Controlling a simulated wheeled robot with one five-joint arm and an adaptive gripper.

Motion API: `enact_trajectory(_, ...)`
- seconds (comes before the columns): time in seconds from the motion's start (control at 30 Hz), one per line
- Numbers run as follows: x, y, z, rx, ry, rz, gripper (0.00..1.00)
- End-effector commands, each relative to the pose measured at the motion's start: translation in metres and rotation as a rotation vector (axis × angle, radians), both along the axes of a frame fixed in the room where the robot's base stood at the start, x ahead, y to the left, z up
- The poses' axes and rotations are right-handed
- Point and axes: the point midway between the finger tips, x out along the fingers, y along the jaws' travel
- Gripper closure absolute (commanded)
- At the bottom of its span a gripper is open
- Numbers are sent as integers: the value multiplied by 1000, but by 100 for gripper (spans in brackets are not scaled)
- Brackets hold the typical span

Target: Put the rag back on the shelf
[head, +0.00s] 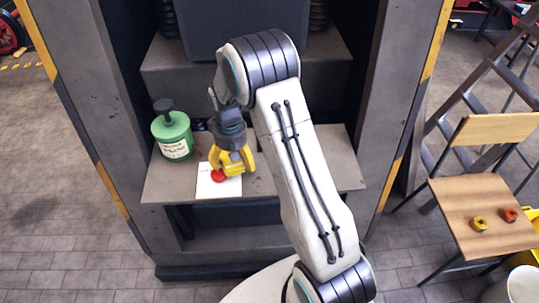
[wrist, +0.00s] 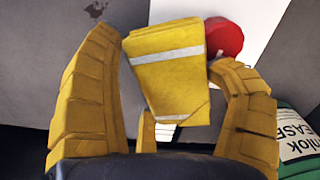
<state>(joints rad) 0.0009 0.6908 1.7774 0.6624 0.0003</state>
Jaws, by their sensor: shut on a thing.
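A folded yellow rag with pale grey stripes (wrist: 168,82) lies between the two yellow fingers of my gripper (wrist: 172,70) in the wrist view. The right finger touches its edge; a gap shows at the left finger. In the head view my gripper (head: 233,163) is low over the front of the lower shelf (head: 310,180). The rag is hard to tell from the yellow fingers there. Whether the rag touches the shelf cannot be told.
A red round thing (head: 217,175) sits on a white sheet (head: 208,188) beside my gripper. A green labelled can (head: 173,137) with a dark top stands to the left. The shelf is clear to the right. A wooden chair (head: 478,205) and a ladder (head: 455,110) stand farther right.

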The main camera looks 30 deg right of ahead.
Motion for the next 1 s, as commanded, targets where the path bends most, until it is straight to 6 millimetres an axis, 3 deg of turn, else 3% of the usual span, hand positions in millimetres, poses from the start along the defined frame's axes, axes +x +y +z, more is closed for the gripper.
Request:
enact_trajectory(0.03,-7,3,-9,0,24,6,49)
enact_trajectory(0.17,-7,3,-8,0,24,6,49)
enact_trajectory(0.8,-5,1,17,0,18,4,53)
enact_trajectory(1.0,-4,1,15,0,14,2,53)
